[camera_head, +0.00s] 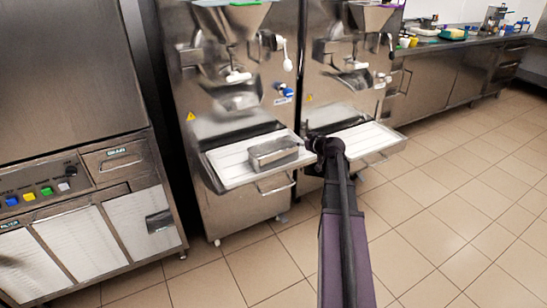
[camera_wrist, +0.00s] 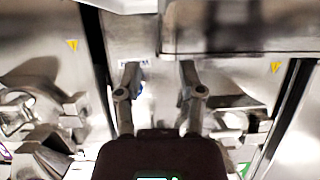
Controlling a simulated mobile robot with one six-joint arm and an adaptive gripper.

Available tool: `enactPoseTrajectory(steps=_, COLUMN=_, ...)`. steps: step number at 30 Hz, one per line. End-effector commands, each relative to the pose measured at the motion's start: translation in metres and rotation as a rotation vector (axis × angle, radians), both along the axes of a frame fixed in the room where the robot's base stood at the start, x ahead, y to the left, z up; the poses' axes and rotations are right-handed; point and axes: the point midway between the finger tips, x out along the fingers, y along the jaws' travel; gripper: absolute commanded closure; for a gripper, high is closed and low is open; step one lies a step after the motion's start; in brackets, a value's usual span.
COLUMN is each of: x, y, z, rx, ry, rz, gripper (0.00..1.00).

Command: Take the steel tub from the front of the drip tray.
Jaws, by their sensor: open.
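The steel tub (camera_head: 273,153) is a low grey rectangular box on the white drip tray (camera_head: 232,175) of the left freezer, at the tray's front right. My gripper (camera_head: 313,143) is at the tub's right end in the head view, between the two freezers' trays; whether it touches the tub cannot be told. In the wrist view my gripper (camera_wrist: 158,75) shows two fingers spread apart with nothing between them. A steel edge (camera_wrist: 235,50) lies above and right of the fingers there; I cannot tell whether it is tub or tray.
The right freezer's drip tray (camera_head: 362,142) is close to my gripper's right and looks empty. The left freezer's handle (camera_head: 275,186) sticks out below its tray. A steel cabinet with coloured buttons (camera_head: 40,192) stands at left. Tiled floor at right is clear.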

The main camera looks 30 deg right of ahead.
Motion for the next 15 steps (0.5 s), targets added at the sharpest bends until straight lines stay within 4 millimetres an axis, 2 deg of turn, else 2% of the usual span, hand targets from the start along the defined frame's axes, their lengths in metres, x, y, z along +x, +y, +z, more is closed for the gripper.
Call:
enactPoseTrajectory(steps=9, x=0.034, y=0.001, z=-0.017, rx=-0.001, ry=0.0, rz=0.0, gripper=0.5)
enactPoseTrajectory(steps=15, x=0.041, y=0.002, z=-0.019, rx=0.0, ry=0.0, rz=-0.001, gripper=0.5)
